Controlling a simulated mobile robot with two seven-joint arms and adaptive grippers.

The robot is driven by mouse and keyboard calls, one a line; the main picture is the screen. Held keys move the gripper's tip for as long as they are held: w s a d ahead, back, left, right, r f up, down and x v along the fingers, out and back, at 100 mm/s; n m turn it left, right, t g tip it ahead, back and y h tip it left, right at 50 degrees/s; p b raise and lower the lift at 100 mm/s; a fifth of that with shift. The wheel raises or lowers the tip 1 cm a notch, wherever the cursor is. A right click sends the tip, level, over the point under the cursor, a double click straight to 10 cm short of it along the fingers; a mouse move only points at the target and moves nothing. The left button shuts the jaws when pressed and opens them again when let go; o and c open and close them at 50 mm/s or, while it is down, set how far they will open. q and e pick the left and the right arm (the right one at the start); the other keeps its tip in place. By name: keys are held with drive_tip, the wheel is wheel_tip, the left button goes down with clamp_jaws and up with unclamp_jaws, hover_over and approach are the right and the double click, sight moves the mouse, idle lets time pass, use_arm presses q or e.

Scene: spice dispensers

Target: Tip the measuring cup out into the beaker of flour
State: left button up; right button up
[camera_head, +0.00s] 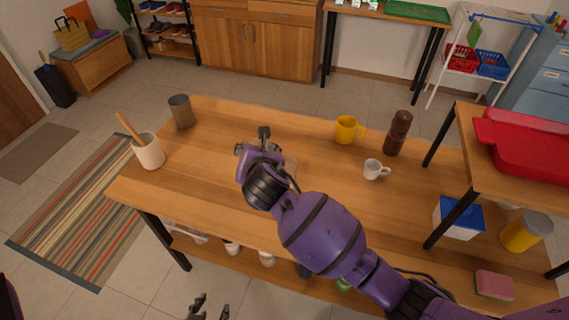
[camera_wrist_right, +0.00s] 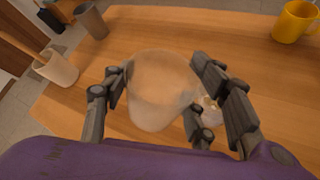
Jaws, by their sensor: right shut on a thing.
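My right gripper (camera_head: 255,142) is over the middle of the table, shut on a clear, cloudy vessel that I take for the measuring cup (camera_wrist_right: 160,88). In the right wrist view, the right gripper's fingers (camera_wrist_right: 165,92) are on both sides of the cup. What it contains is unclear. A small clear glass with something pale in it, apparently the beaker of flour (camera_wrist_right: 209,108), is partly hidden behind a finger. In the head view, a clear rim of the beaker (camera_head: 291,166) shows beside my right wrist. My left gripper (camera_head: 210,308) is at the bottom edge, its fingers apart and empty.
On the table (camera_head: 220,190) stand a grey cup (camera_head: 181,112), a cream pot with a wooden utensil (camera_head: 149,151), a yellow mug (camera_head: 346,130), a white cup (camera_head: 375,169) and a brown grinder (camera_head: 397,133). A red tray (camera_head: 520,145) lies on the side table at right. The table's left front is clear.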

drive_tip(key=a+f+n+h, duration=0.1)
drive_tip(key=s+a+f+n+t, duration=0.1)
drive_tip(key=shift+s+a+f+h, duration=0.1)
drive_tip(key=shift+a+f+h, duration=0.2)
drive_tip(key=shift+a+h, duration=0.1)
drive_tip(key=shift+s+a+f+n+t+h, duration=0.1)
drive_tip(key=shift+a+f+n+t+h, duration=0.1)
drive_tip(key=shift+f, duration=0.25)
drive_tip(key=shift+s+a+f+n+t+h, duration=0.1)
drive_tip(key=shift+a+f+n, duration=0.1)
drive_tip(key=shift+f, duration=0.2)
drive_tip(key=shift+r, duration=2.4)
use_arm(q)
drive_tip(key=shift+w+r, duration=0.2)
drive_tip(key=shift+w, duration=0.15)
